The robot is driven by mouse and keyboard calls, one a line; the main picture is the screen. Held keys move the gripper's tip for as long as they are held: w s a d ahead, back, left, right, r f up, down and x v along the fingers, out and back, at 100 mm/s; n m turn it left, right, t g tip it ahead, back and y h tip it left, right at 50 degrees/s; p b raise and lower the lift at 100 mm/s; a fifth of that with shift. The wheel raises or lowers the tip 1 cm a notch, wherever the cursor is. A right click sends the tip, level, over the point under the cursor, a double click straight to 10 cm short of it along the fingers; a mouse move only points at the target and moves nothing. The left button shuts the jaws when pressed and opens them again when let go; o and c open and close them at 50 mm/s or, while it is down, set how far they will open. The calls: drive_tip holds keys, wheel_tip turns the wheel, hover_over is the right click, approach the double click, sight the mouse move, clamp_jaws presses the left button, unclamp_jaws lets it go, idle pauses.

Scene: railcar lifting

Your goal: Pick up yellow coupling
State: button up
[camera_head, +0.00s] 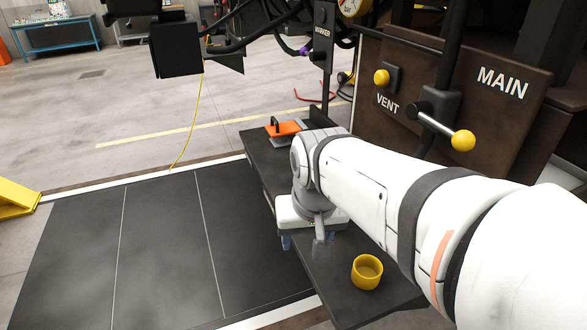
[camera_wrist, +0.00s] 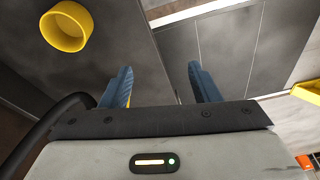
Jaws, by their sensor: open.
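The yellow coupling (camera_head: 367,272) is a short hollow cup-like ring. It stands upright on the dark bench top (camera_head: 345,300) near its front end. In the wrist view the coupling (camera_wrist: 67,27) shows at the upper left, beyond and to the left of my gripper. My gripper (camera_wrist: 160,85) has two blue fingers spread wide apart with nothing between them. In the head view my gripper (camera_head: 287,242) is mostly hidden under my wrist, left of the coupling and at the bench's left edge. The coupling is apart from the fingers.
An orange-handled tool or block (camera_head: 283,127) lies at the far end of the bench. A brown panel (camera_head: 430,85) with VENT and MAIN labels and a yellow-knobbed lever (camera_head: 462,140) rises behind my arm. Dark floor plates (camera_head: 160,250) lie left of the bench.

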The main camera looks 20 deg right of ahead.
drive_tip(key=w+d+r+m+g, duration=0.1)
drive_tip(key=w+d+r+m, duration=0.1)
drive_tip(key=w+d+m, duration=0.1)
drive_tip(key=w+d+r+m, duration=0.1)
drive_tip(key=w+d+m, duration=0.2)
drive_tip(key=w+m, duration=0.1)
drive_tip(key=w+d+r+m+g+b, duration=0.1)
drive_tip(key=w+d+r+m, duration=0.1)
drive_tip(key=w+d+m, duration=0.1)
drive_tip(key=shift+w+d+r+m+g, duration=0.3)
drive_tip(key=shift+w+d+r, duration=0.05)
drive_tip(key=shift+d, duration=0.25)
drive_tip(key=shift+d+f, duration=0.15)
drive_tip(key=f, duration=0.7)
drive_tip(key=shift+s+d+f+p, duration=0.15)
drive_tip(key=shift+s+p, duration=0.1)
drive_tip(key=shift+p, duration=0.15)
drive_tip(key=c, duration=1.2)
clamp_jaws()
drive_tip(key=shift+r, duration=0.2)
